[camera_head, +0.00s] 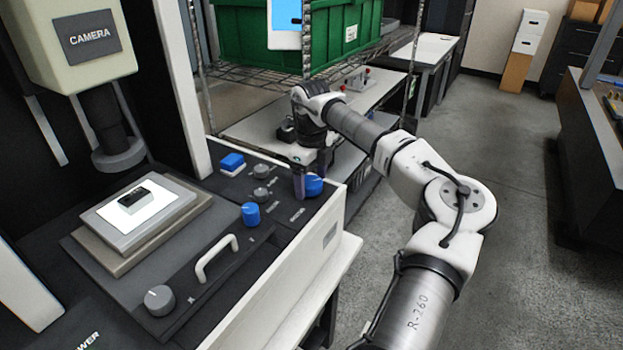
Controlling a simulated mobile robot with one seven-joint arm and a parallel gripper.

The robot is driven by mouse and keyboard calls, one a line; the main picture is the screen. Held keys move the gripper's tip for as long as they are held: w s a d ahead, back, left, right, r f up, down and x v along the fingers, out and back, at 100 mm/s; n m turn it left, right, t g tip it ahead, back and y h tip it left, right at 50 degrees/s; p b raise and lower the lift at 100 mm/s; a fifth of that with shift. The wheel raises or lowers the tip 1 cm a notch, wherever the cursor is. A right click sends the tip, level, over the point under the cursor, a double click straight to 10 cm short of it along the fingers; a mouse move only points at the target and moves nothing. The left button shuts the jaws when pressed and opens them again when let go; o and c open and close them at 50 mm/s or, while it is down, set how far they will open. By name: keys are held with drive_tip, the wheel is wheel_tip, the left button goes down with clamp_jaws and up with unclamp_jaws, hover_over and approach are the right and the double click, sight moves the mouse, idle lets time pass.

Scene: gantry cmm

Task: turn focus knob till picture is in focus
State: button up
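My gripper (310,180) points down at the right end of the machine's dark control panel, its two dark fingers apart. A blue knob (314,186) sits at the fingertips, one finger at its left and the other behind it. I cannot tell whether the fingers press on it. Its label is too small to read, so I cannot confirm it is the focus knob. Another blue knob (250,214) stands nearer the handle. The camera head (88,40) points its lens down at a small dark part (134,198) on a lit white stage (160,208).
Small grey knobs (261,171) and a blue button (232,161) share the panel. A white handle (217,257) and larger grey knob (159,299) are at the front. A partly cut-off screen (285,22) shows no readable picture. Shelving with a green bin (240,35) stands behind.

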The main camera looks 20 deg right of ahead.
sight(312, 182)
wheel_tip(312, 182, up, 14)
drive_tip(key=b, duration=0.2)
idle(0.5)
drive_tip(key=shift+f, duration=0.15)
